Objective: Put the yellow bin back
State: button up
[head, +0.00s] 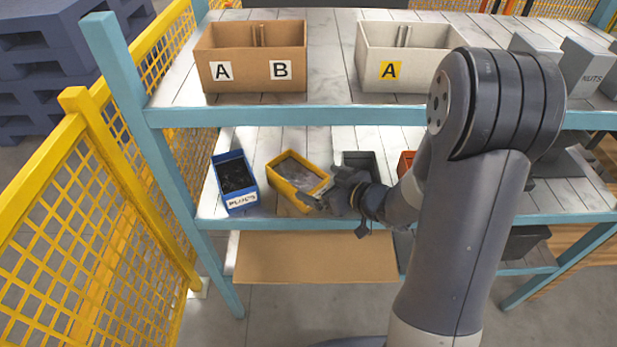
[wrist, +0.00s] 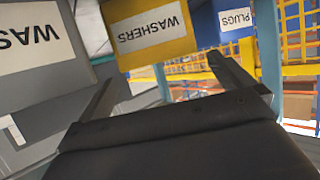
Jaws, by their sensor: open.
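The yellow bin (head: 298,180) stands on the middle shelf, turned at an angle, with grey contents inside. In the wrist view the yellow bin (wrist: 165,60) appears upside down, with a white WASHERS label on its front. My gripper (head: 328,192) is at the bin's front right corner in the head view. In the wrist view my gripper (wrist: 162,72) is open, its two fingers apart and pointing toward the labelled front. I cannot tell whether a finger touches the bin.
A blue PLUGS bin (head: 235,181) stands left of the yellow bin. A grey bin (head: 361,160) and an orange bin (head: 406,160) are to its right. The upper shelf edge (head: 290,115) runs above, carrying a brown box (head: 285,75) and a white box (head: 376,70).

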jog(key=shift+v, duration=2.35)
jog(key=x, duration=1.1)
jog(key=shift+w+a+f, duration=0.2)
jog(key=shift+a, duration=0.05)
jog(key=shift+w+a+r, duration=0.1)
jog(key=shift+w+a, duration=0.05)
jog(key=shift+w, duration=0.05)
jog(key=shift+s+r, duration=0.1)
jog(key=shift+r, duration=1.4)
jog(key=shift+f, duration=0.1)
